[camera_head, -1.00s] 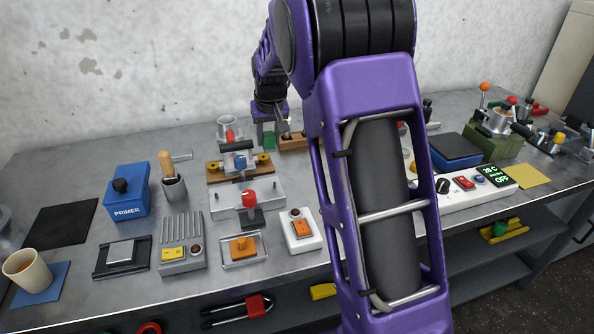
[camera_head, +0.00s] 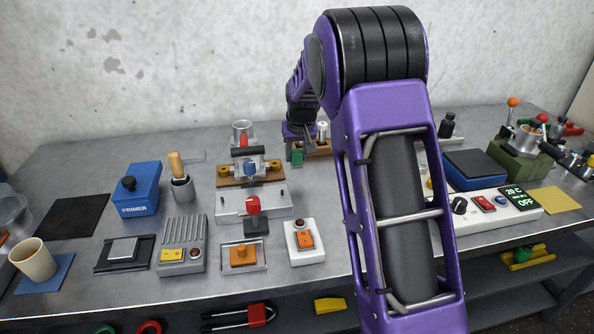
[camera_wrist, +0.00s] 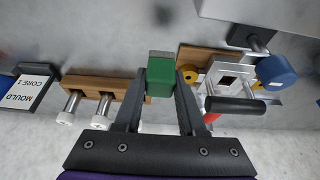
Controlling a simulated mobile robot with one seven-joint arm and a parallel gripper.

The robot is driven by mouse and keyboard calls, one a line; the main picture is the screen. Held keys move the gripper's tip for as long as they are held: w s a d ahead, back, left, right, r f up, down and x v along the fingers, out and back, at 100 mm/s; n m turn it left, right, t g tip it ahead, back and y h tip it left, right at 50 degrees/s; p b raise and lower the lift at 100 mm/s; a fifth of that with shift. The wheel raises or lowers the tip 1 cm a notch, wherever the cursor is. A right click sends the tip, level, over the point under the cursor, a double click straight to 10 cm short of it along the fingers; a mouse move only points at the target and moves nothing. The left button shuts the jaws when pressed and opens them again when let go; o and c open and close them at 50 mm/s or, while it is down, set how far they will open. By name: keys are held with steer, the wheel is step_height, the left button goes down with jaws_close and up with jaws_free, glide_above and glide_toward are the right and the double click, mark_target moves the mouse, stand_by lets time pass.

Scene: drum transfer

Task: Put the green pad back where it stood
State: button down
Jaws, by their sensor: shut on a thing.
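My gripper (camera_wrist: 159,92) is shut on the green pad (camera_wrist: 160,76), a small green block with a grey-beige end, held between the two dark fingers in the wrist view. In the head view the green pad (camera_head: 297,157) shows small below my purple wrist, at the back of the bench. It is between the clamp fixture on a wooden base (camera_head: 249,176) and a wooden rack (camera_head: 318,149). I cannot tell whether the pad touches the bench. The spot where it stood is not clearly marked in these views.
In the wrist view the wooden rack (camera_wrist: 92,83) with silver pegs lies left of the pad, and the clamp fixture (camera_wrist: 226,82) with its black bar lies close on the right. A mould core box (camera_wrist: 32,85) is farther left. My forearm hides part of the bench.

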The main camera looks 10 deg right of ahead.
mark_target(297, 164)
steer(key=shift+f, duration=2.4)
steer(key=shift+f+b, duration=0.15)
steer(key=shift+b, duration=0.25)
steer(key=c, duration=0.5)
jaws_free()
steer(key=shift+s+r, duration=0.15)
steer(key=shift+r, duration=0.45)
steer(key=p+v, duration=0.1)
steer(key=v, duration=1)
